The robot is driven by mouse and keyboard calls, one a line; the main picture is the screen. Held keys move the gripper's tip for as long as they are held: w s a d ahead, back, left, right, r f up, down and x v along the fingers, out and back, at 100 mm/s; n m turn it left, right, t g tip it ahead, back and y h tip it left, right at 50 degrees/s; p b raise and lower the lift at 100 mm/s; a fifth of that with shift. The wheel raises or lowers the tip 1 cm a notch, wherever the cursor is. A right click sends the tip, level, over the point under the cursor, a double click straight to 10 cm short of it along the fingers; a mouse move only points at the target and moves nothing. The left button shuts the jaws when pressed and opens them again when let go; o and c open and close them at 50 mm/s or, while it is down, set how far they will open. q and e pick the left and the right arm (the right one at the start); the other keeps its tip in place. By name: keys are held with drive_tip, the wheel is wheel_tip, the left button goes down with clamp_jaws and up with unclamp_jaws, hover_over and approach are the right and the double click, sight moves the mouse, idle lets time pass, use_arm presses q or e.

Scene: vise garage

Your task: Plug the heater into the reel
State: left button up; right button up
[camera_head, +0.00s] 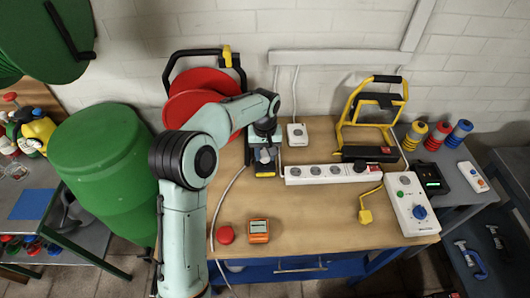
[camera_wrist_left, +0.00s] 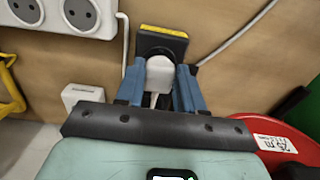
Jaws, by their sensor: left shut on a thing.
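The red reel (camera_head: 190,100) in its black frame stands at the back left of the table, partly hidden behind my arm; its red edge also shows in the left wrist view (camera_wrist_left: 292,145). My left gripper (camera_head: 264,148) is above the table's back, right of the reel. In the left wrist view its blue fingers (camera_wrist_left: 160,88) are shut on a white plug (camera_wrist_left: 160,72). The plug is right at a black piece with a yellow edge (camera_wrist_left: 163,36); I cannot tell whether they are joined. I cannot make out the heater for sure. My right gripper is not in view.
A white power strip (camera_head: 325,173), a yellow work lamp frame (camera_head: 345,112) and a white control box (camera_head: 410,205) stand to the right. A yellow plug (camera_head: 365,215), red button (camera_head: 226,235) and orange meter (camera_head: 259,230) lie in front. A white cable (camera_head: 229,187) crosses the left side.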

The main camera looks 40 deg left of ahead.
sight(265, 156)
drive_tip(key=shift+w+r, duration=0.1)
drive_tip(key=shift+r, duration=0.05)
use_arm(q)
drive_tip(key=shift+f, duration=0.55)
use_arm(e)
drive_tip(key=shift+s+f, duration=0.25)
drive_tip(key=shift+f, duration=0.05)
use_arm(q)
drive_tip(key=o, duration=1.1)
drive_tip(key=shift+c, duration=0.2)
drive_tip(key=shift+r, duration=0.1)
wheel_tip(265, 156, up, 13)
drive_tip(key=p, duration=0.1)
drive_tip(key=shift+p, duration=0.35)
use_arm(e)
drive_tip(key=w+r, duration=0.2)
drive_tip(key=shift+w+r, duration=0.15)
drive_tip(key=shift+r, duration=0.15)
